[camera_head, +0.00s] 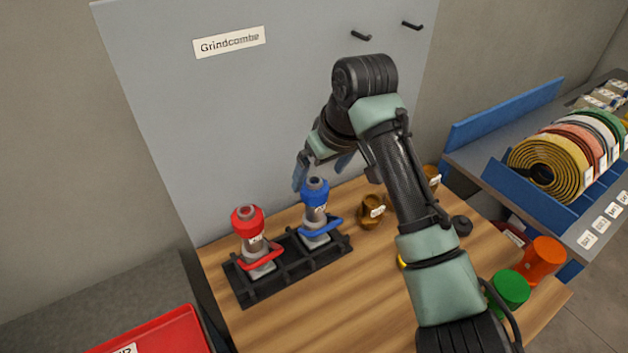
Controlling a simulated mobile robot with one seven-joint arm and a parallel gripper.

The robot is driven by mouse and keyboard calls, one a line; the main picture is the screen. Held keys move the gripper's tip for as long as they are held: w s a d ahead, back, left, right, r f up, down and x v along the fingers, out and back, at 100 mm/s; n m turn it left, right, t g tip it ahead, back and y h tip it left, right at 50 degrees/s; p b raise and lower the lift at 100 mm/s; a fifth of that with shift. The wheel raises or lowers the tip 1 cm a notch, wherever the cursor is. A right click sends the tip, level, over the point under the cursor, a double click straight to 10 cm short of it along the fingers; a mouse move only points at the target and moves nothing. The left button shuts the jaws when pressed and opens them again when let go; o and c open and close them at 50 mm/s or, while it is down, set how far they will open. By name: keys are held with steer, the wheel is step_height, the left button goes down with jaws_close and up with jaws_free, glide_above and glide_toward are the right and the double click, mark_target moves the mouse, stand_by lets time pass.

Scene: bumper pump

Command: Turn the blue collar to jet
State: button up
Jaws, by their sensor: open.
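The blue collar (315,193) sits on top of an upright nozzle with a grey body (317,219) and a blue lever handle (321,229). The nozzle stands in the right part of a black rack (290,273) on the wooden bench. My gripper (319,176) is open at the blue collar, its blue fingers pointing down. One finger is at the collar's upper left and the other is behind it to the right. I cannot tell whether they touch the collar. Any markings for jet on it are too small to read.
A red-collared nozzle (249,229) stands left in the same rack. Brass fittings (371,211) stand to the right, near my arm. Green (510,289) and orange (544,256) pieces are at the bench's right. A grey panel (240,110) rises behind. Coiled hoses (555,160) lie on a shelf at right.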

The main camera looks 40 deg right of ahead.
mark_target(316, 182)
steer(key=shift+p+x, duration=0.3)
steer(key=shift+x, duration=2.45)
steer(key=c, duration=1.4)
